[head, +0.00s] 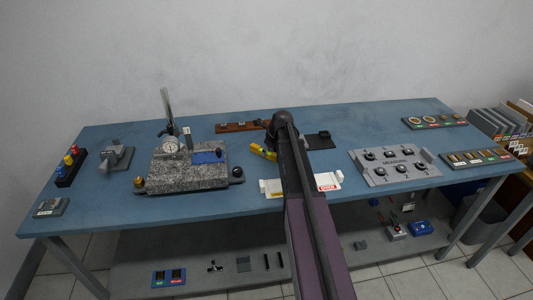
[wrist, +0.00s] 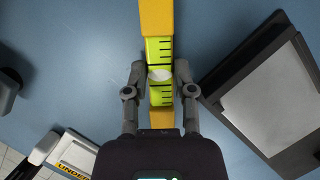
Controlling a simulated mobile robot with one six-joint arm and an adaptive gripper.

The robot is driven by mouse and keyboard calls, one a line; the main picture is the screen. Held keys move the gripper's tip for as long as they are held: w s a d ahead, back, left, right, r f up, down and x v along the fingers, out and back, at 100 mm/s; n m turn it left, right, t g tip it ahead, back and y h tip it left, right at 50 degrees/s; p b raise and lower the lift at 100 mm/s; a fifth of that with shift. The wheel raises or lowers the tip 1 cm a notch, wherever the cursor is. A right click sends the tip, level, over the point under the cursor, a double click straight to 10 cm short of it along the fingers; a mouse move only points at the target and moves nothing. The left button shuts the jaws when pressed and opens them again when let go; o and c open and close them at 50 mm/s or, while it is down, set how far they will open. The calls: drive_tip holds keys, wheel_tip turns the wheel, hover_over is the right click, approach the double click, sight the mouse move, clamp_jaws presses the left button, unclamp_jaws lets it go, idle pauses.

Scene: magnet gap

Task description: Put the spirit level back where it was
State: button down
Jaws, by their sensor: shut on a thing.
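The spirit level is a yellow bar with a green vial. In the wrist view its yellow end (wrist: 156,15) points up the picture and the vial lies between the fingers. My gripper (wrist: 160,77) is shut on it, one finger on each side. In the head view the yellow level (head: 262,152) sticks out left of my arm, over the blue bench (head: 360,120). My arm hides the rest of it and my gripper there. I cannot tell how high the level is above the bench.
A dark plate with a grey pad (wrist: 275,95) lies close on the right in the wrist view. In the head view, a granite block (head: 185,172) with a dial gauge stands left, a brown wooden rack (head: 232,128) behind, and a grey "MEASURING" tray (head: 395,168) right. A white tray (head: 325,183) is in front.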

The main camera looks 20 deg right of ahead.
drive_tip(key=shift+r, duration=0.1)
wheel_tip(320, 180, up, 3)
drive_tip(key=p, duration=0.3)
drive_tip(key=shift+r, duration=0.1)
drive_tip(key=shift+s+r+p, duration=0.2)
drive_tip(key=shift+r+p, duration=0.1)
drive_tip(key=shift+p, duration=0.25)
drive_tip(key=s, duration=1)
drive_tip(key=s+r+p, duration=0.1)
drive_tip(key=s, duration=0.4)
drive_tip(key=shift+s+d, duration=0.15)
drive_tip(key=shift+s, duration=0.15)
drive_tip(key=shift+d, duration=0.1)
